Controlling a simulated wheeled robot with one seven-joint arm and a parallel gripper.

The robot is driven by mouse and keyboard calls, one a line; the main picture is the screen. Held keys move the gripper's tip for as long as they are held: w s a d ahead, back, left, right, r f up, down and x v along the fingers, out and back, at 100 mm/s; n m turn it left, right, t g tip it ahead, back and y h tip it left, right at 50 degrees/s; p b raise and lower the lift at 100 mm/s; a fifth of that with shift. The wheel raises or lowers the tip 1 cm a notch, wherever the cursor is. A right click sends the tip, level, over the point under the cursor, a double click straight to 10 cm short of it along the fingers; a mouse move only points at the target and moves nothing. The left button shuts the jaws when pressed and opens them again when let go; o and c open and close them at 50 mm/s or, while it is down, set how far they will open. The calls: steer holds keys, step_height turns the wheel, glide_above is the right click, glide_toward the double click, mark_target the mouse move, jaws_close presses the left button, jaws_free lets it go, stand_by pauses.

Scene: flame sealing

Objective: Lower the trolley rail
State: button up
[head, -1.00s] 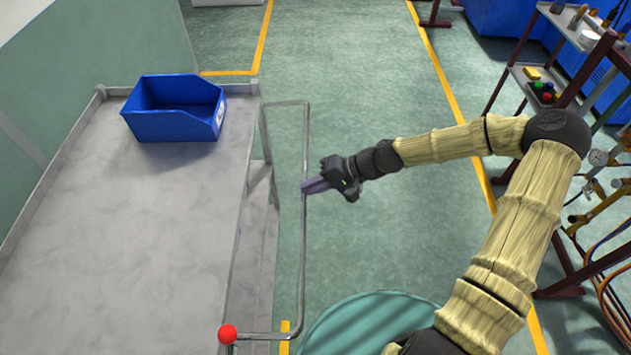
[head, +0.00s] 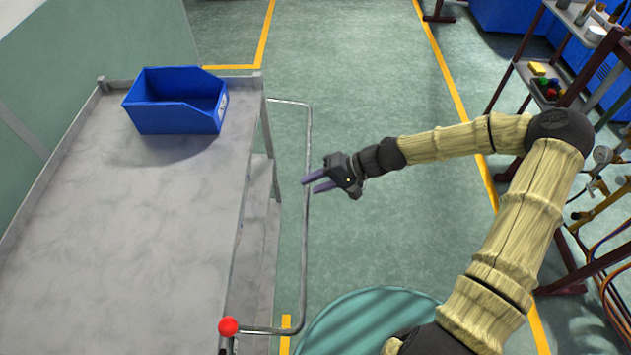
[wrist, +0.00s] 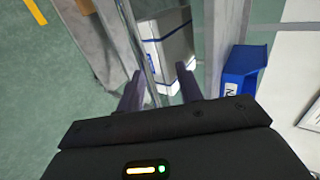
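The trolley rail (head: 305,240) is a thin grey U-shaped bar along the right side of the grey trolley (head: 150,240). Its long bar stands out from the trolley's edge. A red knob (head: 228,327) sits at the trolley's near right corner, by the rail's near end. My gripper (head: 309,186) is open at about the middle of the long bar, its two purple fingers apart. In the wrist view, the rail (wrist: 146,70) runs between the fingers of my gripper (wrist: 160,88). Whether a finger touches it, I cannot tell.
A blue bin (head: 175,115) stands on the trolley's far end. A grey box with blue stripes (wrist: 167,45) shows beyond the fingers in the wrist view. A tool rack (head: 560,75) stands at the right. The green floor between is clear.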

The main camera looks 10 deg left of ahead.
steer(key=v, duration=1.7)
steer(key=shift+d+b, duration=0.25)
steer(key=shift+b, duration=0.1)
